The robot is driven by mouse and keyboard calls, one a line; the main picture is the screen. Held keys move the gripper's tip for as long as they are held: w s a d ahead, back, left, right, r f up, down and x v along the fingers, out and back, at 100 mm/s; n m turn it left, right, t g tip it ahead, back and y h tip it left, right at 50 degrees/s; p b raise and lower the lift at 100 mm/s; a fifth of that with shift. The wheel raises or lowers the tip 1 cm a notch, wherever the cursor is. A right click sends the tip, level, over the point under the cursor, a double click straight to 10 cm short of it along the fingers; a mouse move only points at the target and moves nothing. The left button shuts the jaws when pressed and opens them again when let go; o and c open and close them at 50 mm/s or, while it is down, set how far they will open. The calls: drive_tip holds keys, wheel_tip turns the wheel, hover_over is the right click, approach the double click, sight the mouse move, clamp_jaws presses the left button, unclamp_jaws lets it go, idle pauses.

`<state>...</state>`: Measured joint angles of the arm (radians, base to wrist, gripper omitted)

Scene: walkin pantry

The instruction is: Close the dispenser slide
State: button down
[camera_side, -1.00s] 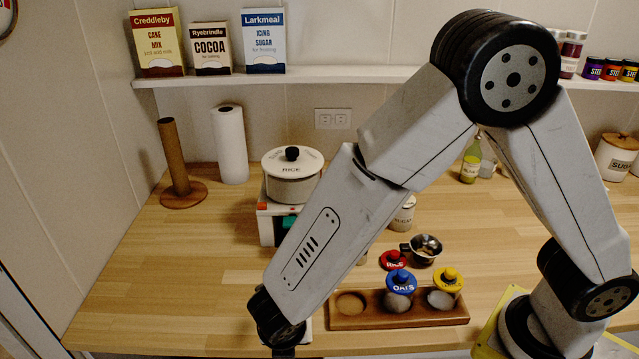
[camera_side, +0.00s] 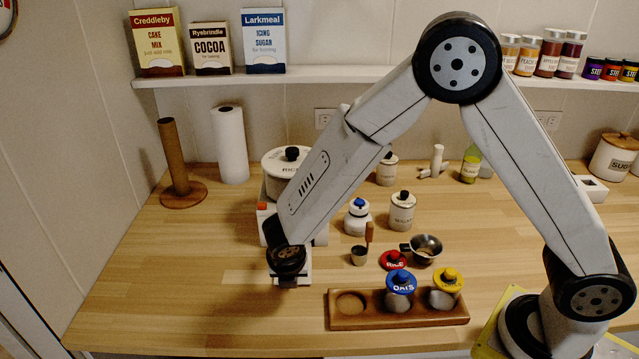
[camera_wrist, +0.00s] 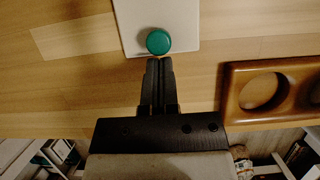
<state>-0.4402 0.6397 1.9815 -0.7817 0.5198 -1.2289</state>
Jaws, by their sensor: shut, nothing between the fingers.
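The wrist view shows a flat white plate, which looks like the slide (camera_wrist: 160,14), with a round green knob (camera_wrist: 158,41) near its close edge. My gripper (camera_wrist: 159,62) is shut and empty. Its fingertips are right at the near side of the knob; I cannot tell whether they touch. In the side view my gripper (camera_side: 287,284) hangs low over the counter, in front of a white box with orange-red parts (camera_side: 262,212), apparently the dispenser. My wrist and forearm hide most of that box, and the knob does not show there.
A wooden holder (camera_side: 338,318) with blue- and yellow-lidded jars stands right of my gripper. A lidded rice pot (camera_side: 275,160) is behind my forearm. A small scoop (camera_side: 358,257) and canisters stand further right. The counter left of my gripper is clear.

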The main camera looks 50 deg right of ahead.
drive_tip(key=shift+w+d, duration=0.7)
drive_tip(key=shift+s+a, duration=0.3)
drive_tip(key=shift+a, duration=0.05)
drive_tip(key=shift+s+a, duration=1.15)
drive_tip(key=v, duration=1)
drive_tip(key=shift+d, duration=0.1)
drive_tip(key=s+d+m+y, duration=0.1)
drive_tip(key=s+d+m, duration=0.3)
drive_tip(key=d+m, duration=0.4)
drive_tip(key=s+d+m+y, duration=0.2)
drive_tip(key=s+d+m, duration=0.3)
drive_tip(key=m, duration=1.4)
drive_tip(key=d, duration=0.3)
drive_tip(key=shift+d+f+g, duration=0.3)
drive_tip(key=shift+d+f, duration=0.1)
